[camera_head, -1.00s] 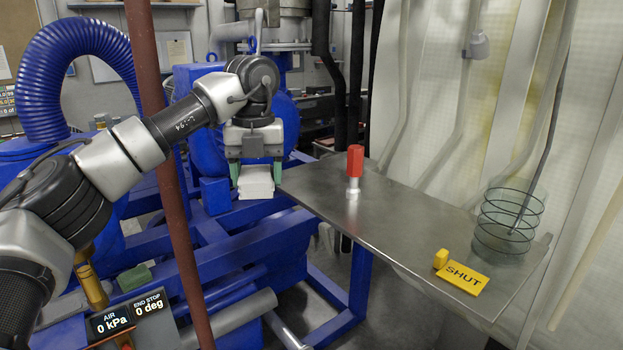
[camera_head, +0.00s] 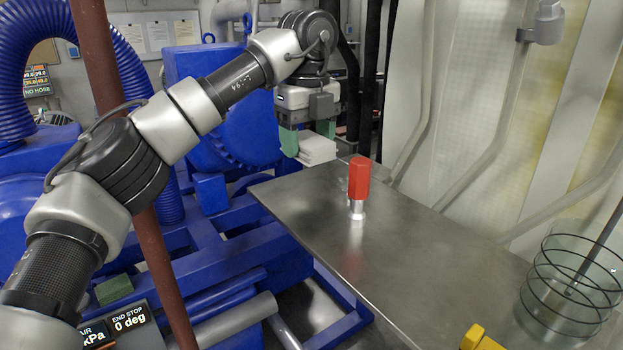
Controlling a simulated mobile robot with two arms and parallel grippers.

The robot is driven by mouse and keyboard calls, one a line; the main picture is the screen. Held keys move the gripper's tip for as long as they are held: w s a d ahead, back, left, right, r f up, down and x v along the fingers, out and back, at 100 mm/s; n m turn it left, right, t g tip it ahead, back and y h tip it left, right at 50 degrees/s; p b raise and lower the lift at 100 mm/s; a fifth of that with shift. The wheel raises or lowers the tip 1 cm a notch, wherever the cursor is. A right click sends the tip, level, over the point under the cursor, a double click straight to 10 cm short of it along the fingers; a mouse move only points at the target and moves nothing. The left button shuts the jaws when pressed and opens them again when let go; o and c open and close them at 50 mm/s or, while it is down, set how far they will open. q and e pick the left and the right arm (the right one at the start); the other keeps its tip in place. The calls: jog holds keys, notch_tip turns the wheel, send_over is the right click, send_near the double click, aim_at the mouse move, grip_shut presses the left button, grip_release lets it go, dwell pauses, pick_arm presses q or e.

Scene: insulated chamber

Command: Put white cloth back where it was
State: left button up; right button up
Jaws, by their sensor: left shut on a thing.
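The white cloth (camera_head: 317,150) is a folded, flat stack held between the green-padded fingers of my left gripper (camera_head: 308,143). The gripper points down and is shut on the cloth, near the far left corner of the metal table (camera_head: 420,255). I cannot tell whether the cloth touches the table or hangs just above it. My right gripper is not in view.
A red-capped metal piece (camera_head: 358,182) stands upright on the table, close to the cloth. A wire-ringed glass cylinder (camera_head: 570,290) stands at the right. A yellow object (camera_head: 480,338) is at the front edge. A brown pole (camera_head: 130,180) rises at left. The table's middle is clear.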

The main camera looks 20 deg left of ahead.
aim_at(306, 193)
pick_arm(q)
jog(key=f, duration=0.1)
jog(key=s+f, duration=0.1)
jog(key=f, duration=0.1)
jog(key=shift+a+p, duration=0.1)
jog(key=shift+p, duration=0.2)
jog(key=f, duration=0.2)
jog(key=f+p, duration=0.1)
jog(key=f, duration=0.1)
jog(key=shift+w, duration=0.25)
jog(key=shift+f, duration=0.2)
jog(key=o, duration=1)
jog(key=shift+c, duration=0.2)
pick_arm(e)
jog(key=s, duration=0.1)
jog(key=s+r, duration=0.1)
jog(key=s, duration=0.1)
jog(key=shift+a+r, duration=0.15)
